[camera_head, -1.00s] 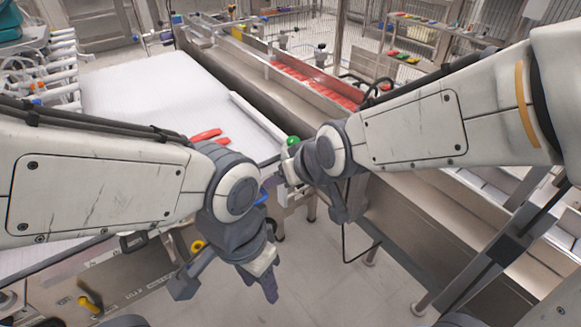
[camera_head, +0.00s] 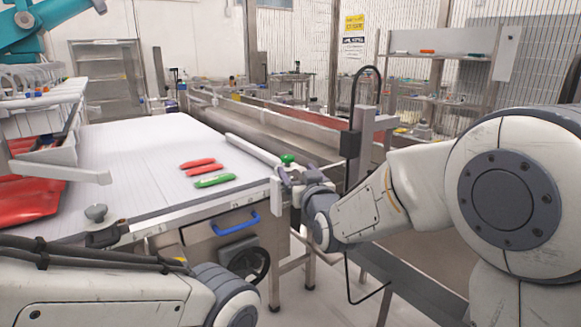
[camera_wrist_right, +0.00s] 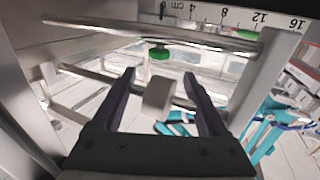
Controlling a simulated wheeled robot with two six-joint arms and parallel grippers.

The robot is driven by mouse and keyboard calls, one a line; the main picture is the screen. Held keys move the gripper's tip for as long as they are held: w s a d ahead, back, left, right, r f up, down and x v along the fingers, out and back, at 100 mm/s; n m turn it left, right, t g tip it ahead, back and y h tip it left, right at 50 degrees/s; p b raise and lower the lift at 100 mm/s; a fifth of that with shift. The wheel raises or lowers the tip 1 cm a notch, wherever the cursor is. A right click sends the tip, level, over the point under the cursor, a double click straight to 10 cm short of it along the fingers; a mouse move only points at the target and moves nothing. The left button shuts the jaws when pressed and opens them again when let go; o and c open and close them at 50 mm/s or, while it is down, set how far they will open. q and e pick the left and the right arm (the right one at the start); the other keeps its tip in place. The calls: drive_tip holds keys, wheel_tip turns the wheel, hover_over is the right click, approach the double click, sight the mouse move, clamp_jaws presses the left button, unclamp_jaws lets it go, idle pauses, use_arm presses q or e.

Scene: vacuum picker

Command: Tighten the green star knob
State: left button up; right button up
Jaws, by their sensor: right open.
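The green star knob (camera_head: 287,158) sits at the front right corner of the white table, by the end of a pale bar. In the right wrist view the green knob (camera_wrist_right: 159,53) shows beyond and slightly above the fingertips, on a rail below a ruler scale. My right gripper (camera_head: 286,178) is just below and in front of the knob. In its wrist view the gripper (camera_wrist_right: 160,76) has its fingers apart, with a grey block showing between them; I cannot tell whether they touch it. My left arm enters at the lower left, with its gripper out of frame.
Two red handles (camera_head: 200,166) and a green one (camera_head: 215,181) lie on the white table (camera_head: 125,160). A blue handle (camera_head: 236,225) and a black handwheel (camera_head: 250,262) are on the table's front. A steel conveyor trough (camera_head: 270,125) runs behind.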

sight(289, 159)
drive_tip(key=x, duration=0.8)
drive_tip(key=shift+w, duration=0.35)
clamp_jaws()
